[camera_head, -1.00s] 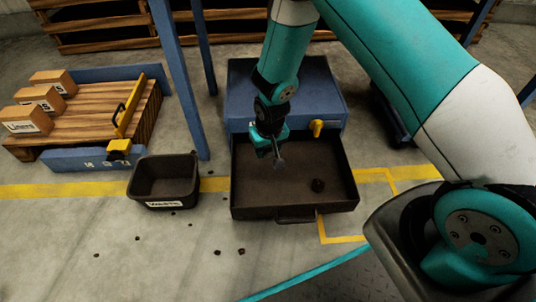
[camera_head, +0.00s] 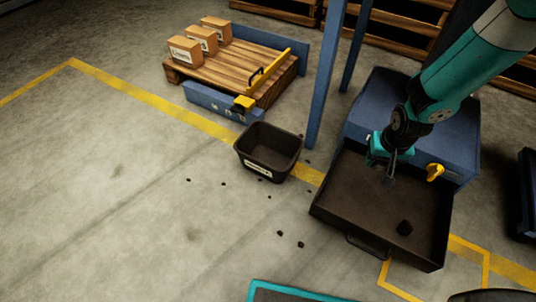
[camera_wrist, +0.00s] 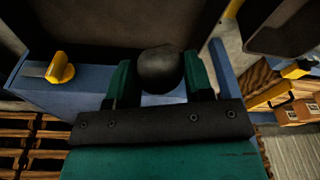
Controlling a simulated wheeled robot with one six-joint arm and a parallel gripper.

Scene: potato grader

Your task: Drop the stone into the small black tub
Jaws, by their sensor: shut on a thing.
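The stone (camera_wrist: 160,70) is a dark grey rounded lump. In the wrist view it sits between the two green fingers of my gripper (camera_wrist: 160,85), which is shut on it. In the head view my gripper (camera_head: 389,172) hangs over the dark tray of the blue grader, near its back left, and the stone there is too small to make out clearly. The small black tub (camera_head: 268,152) stands on the floor left of the tray, labelled on its front. Its visible inside looks empty. My gripper is to the right of the tub, apart from it.
A blue post (camera_head: 325,85) stands between tub and grader. A pallet (camera_head: 225,70) with several boxes lies behind the tub. Small dark bits lie on the floor. The floor at left is clear.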

